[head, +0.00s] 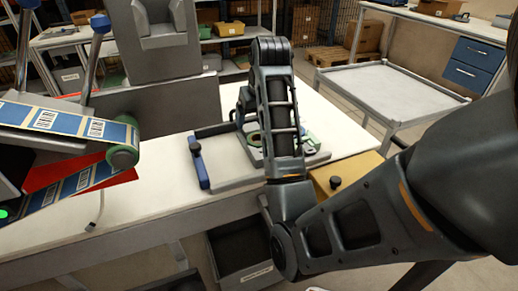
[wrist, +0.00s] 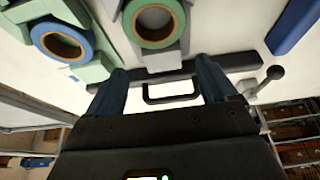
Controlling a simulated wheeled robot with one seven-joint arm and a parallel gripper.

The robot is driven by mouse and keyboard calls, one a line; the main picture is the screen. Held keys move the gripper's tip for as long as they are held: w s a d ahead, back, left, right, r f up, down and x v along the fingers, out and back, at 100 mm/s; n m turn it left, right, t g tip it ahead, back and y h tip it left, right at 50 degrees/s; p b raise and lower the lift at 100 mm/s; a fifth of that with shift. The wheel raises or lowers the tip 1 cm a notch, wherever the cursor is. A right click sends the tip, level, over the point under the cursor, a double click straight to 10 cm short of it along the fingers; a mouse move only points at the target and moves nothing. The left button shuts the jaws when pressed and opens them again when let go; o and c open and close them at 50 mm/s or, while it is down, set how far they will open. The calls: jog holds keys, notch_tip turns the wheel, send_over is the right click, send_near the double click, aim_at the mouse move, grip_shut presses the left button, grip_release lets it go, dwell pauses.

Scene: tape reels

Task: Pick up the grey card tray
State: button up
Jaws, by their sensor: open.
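A grey flat holder (head: 228,174) lies on the white table, partly hidden behind my arm; I cannot tell for sure whether it is the grey card tray. In the wrist view, a dark bar with a black loop handle (wrist: 172,99) lies between the fingers of my gripper (wrist: 160,70), which are apart with nothing held. I cannot tell the gap between fingers and handle. Beyond the bar, a green-ringed tape reel (wrist: 153,22) sits on a green and grey mount. In the head view, my arm hides the gripper.
A blue-ringed reel (wrist: 62,42) is left of the green one. A labelling machine with a label strip (head: 60,122) fills the table's left. A yellow box (head: 348,172) with a black knob is right of my arm. A black bin (head: 226,258) is below the table; a cart (head: 390,90) stands behind.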

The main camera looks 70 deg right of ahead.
aim_at(253, 129)
jog(key=x, duration=0.4)
jog(key=shift+w+a+f+b, duration=0.1)
jog(key=shift+a+f+b, duration=0.05)
jog(key=shift+f+b, duration=0.15)
jog(key=shift+r, duration=0.1)
jog(key=c, duration=1.3)
jog(key=shift+o, duration=0.2)
jog(key=shift+r, duration=0.1)
